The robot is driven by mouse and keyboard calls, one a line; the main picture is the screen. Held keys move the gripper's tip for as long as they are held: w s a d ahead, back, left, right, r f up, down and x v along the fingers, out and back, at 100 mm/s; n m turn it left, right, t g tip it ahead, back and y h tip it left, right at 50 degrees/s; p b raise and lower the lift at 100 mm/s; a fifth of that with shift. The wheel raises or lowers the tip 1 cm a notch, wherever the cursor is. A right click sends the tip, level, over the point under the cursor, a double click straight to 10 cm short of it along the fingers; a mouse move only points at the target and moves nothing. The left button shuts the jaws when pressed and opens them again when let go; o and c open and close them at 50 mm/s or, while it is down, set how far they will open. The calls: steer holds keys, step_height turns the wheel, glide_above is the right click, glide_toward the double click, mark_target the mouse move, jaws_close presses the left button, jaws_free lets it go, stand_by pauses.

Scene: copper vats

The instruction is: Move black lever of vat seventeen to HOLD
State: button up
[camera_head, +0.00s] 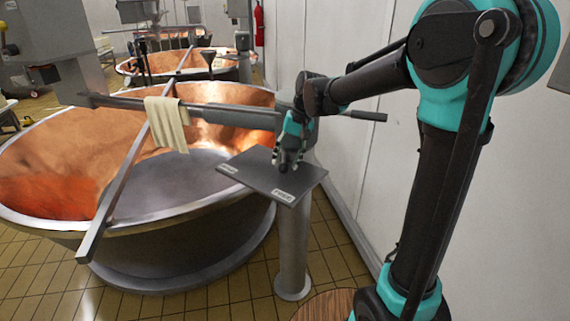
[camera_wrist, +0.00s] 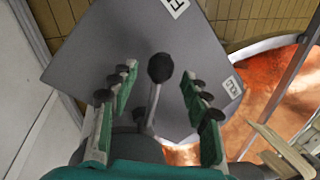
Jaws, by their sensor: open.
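The black lever, with a round black knob (camera_wrist: 160,68) on a thin grey shaft, stands on a dark grey panel (camera_head: 262,172) beside the large copper vat (camera_head: 60,165). My gripper (camera_head: 287,160) is just above the panel and hides most of the lever in the head view. In the wrist view, the open fingers of my gripper (camera_wrist: 158,85) stand on either side of the knob, with gaps on both sides. The panel (camera_wrist: 95,55) bears one white label (camera_wrist: 175,6) at its top edge and another (camera_wrist: 233,86) at its right corner.
A grey post (camera_head: 293,250) carries the panel. A metal bar (camera_head: 135,170) lies across the vat, with a pale cloth (camera_head: 167,125) hanging from a horizontal arm above it. A white wall (camera_head: 350,80) stands close on the right. Another vat (camera_head: 185,62) is behind.

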steer(key=shift+x, duration=0.9)
